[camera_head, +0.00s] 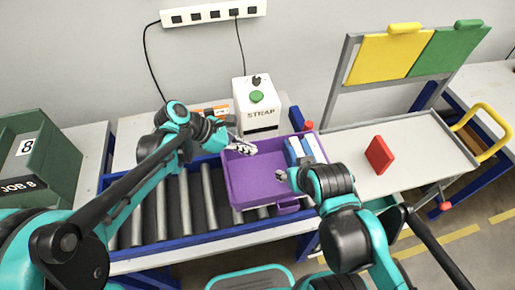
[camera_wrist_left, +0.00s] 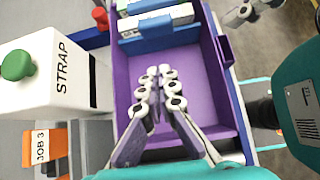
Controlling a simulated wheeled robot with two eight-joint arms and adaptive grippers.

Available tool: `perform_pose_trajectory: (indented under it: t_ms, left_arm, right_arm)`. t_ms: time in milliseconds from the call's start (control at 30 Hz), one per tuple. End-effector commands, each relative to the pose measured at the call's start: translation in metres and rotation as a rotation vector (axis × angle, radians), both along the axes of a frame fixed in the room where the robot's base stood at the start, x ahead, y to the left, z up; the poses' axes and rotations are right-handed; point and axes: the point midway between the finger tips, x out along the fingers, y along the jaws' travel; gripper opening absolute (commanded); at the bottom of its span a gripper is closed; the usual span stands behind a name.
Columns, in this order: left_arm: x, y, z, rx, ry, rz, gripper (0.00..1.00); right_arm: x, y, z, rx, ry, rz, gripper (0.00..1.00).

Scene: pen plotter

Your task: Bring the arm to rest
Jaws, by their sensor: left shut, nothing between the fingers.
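My left gripper (camera_head: 246,148) is over the left rear part of a purple tray (camera_head: 238,190). In the left wrist view its fingers (camera_wrist_left: 164,78) are together with nothing between them, above the tray's bare floor. I cannot tell the exact height. My right gripper (camera_head: 281,175) is over the tray's front right part, mostly hidden behind its own wrist. A piece of it shows at the top right of the left wrist view (camera_wrist_left: 240,14). Blue-and-white boxes (camera_head: 304,150) stand along the tray's right side.
The tray sits on a roller conveyor (camera_head: 184,205) with blue rails. A white STRAP box with a green button (camera_head: 257,97) stands behind. A red block (camera_head: 379,155) is on the light cart (camera_head: 412,150) at right. A green JOB 8 bin (camera_head: 50,150) is at left.

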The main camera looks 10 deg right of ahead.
Motion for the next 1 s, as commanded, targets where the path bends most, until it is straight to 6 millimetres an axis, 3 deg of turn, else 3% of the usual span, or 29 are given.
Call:
perform_pose_trajectory:
  t_ms: [667, 767, 1000]
  left_arm:
    - [-0.003, 0.009, 0.003, 0.021, -0.045, -0.018, 0.00]
    - [-0.010, 0.030, 0.006, 0.085, -0.172, -0.076, 0.00]
    - [-0.046, 0.122, 0.009, 0.444, -0.663, -0.427, 0.00]
  right_arm:
    - [0.000, 0.000, 0.000, 0.000, 0.000, 0.000, 0.48]
    - [0.000, 0.000, -0.001, 0.000, 0.000, 0.000, 0.48]
    - [0.000, 0.000, -0.004, 0.000, 0.000, 0.000, 0.48]
